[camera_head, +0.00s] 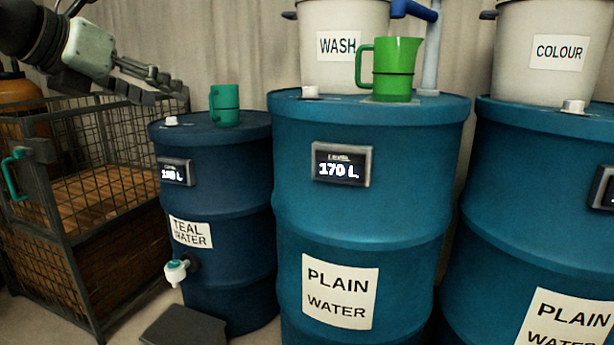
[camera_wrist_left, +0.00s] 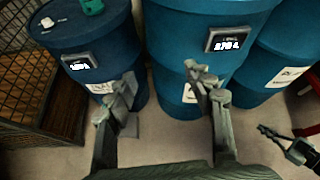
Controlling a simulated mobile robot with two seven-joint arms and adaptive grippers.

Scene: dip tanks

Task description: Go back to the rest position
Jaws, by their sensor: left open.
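My left gripper (camera_head: 150,84) hangs at the upper left of the head view, in front of the wire cage and left of the teal mug. It is open and empty. In the left wrist view its two fingers (camera_wrist_left: 162,85) stand wide apart, with drums and bare floor beyond them. A dark jointed part at the lower right of the left wrist view looks like my right gripper (camera_wrist_left: 283,140); whether it is open or shut cannot be told.
A teal mug (camera_head: 224,105) stands on the TEAL WATER drum (camera_head: 225,180). A green jug (camera_head: 393,70) stands on the PLAIN WATER drum (camera_head: 400,190), before the WASH tub (camera_head: 318,15). Another drum (camera_head: 530,210) carries the COLOUR tub (camera_head: 510,70). The wire cage (camera_head: 110,150) stands left.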

